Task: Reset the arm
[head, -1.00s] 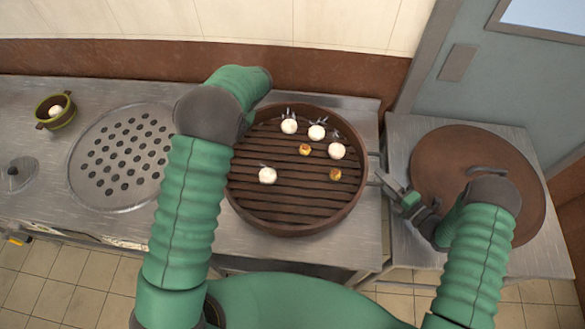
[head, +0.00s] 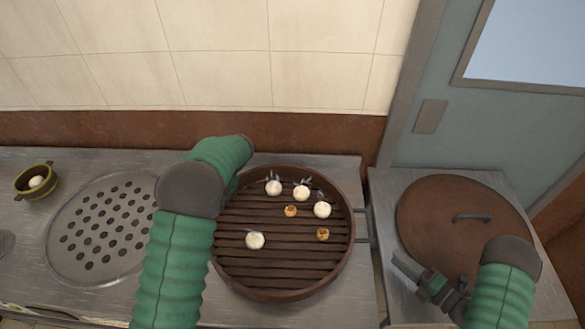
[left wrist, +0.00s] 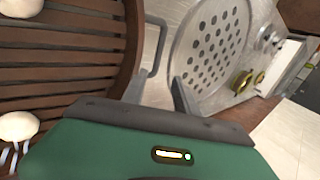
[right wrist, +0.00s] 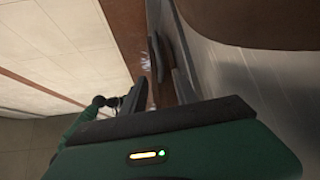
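My right gripper (head: 408,268) is in the lower right of the head view, left of and in front of the round brown lid (head: 430,215), apart from its handle. In the right wrist view its two fingers stand apart with nothing between them (right wrist: 163,92). My left arm comes up over the left edge of the round wooden steamer (head: 283,265) in the head view, and its own wrist hides the left gripper there. In the left wrist view the left gripper (left wrist: 160,95) is open and empty, pointing past the steamer's rim.
Several white buns (head: 255,240) and two small yellow pieces (head: 323,234) lie on the steamer's slats. A perforated metal disc (head: 65,265) is on the counter at left, with a green bowl (head: 22,186) beyond it. A tiled wall (head: 300,60) rises behind.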

